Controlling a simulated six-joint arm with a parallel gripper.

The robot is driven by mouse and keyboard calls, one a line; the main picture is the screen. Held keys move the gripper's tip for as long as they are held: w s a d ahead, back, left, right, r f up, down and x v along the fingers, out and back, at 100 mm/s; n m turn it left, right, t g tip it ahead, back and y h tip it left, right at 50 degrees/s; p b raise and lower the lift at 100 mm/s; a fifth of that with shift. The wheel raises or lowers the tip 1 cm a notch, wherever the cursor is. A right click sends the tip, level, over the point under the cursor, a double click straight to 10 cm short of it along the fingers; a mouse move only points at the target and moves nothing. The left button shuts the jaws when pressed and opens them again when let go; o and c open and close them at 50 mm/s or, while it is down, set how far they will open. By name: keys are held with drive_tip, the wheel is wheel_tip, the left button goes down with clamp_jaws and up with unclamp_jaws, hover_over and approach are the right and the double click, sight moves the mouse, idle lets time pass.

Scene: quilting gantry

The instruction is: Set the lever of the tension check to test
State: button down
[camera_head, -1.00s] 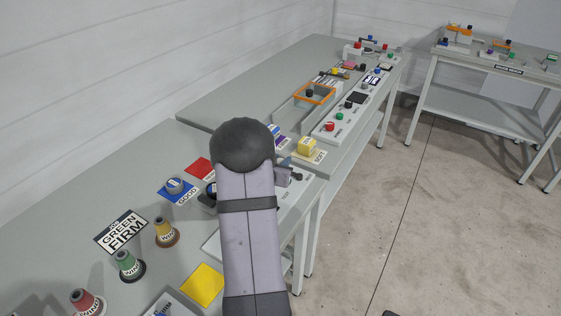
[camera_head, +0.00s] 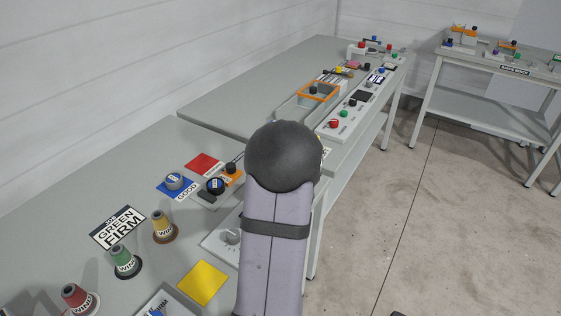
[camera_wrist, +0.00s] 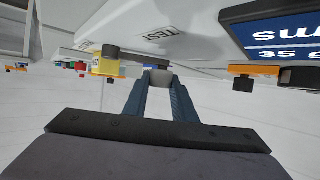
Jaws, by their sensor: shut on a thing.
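In the wrist view my gripper (camera_wrist: 160,80) reaches away from the camera with its two blue-grey fingers closed on a grey rounded piece (camera_wrist: 160,74), which looks like the lever's end. A white panel (camera_wrist: 195,18) with a TEST label (camera_wrist: 163,33) fills the area just above the fingertips. How the grey piece joins the panel is not clear, so I cannot tell the lever's setting. In the head view my own arm hides the gripper and the lever. Part of a white panel with a grey knob (camera_head: 232,236) shows left of the arm.
The wrist view shows a yellow block (camera_wrist: 106,64) left of the fingers and a blue sign (camera_wrist: 283,38) at the right. Open floor lies right.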

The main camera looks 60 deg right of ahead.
drive_tip(key=shift+s+a+r+n+t+y+p, duration=0.15)
drive_tip(key=shift+s+a+n+t+y+p, duration=0.15)
drive_tip(key=shift+n+t+y+p, duration=0.5)
drive_tip(key=shift+s+a+r+n+t+y+p, duration=0.1)
drive_tip(key=shift+s+a+n+t+y+p, duration=0.35)
drive_tip(key=shift+p, duration=0.65)
drive_tip(key=shift+s+a+f+n+t+y+p, duration=0.1)
drive_tip(key=shift+a+f+n+t+y+p, duration=0.1)
drive_tip(key=shift+n+t+y+p, duration=0.45)
drive_tip(key=shift+n+p, duration=0.3)
drive_tip(key=shift+n, duration=0.1)
drive_tip(key=c, duration=1.5)
unclamp_jaws()
drive_tip(key=shift+o, duration=0.2)
drive_tip(key=shift+v, duration=3.7)
drive_tip(key=shift+r, duration=0.15)
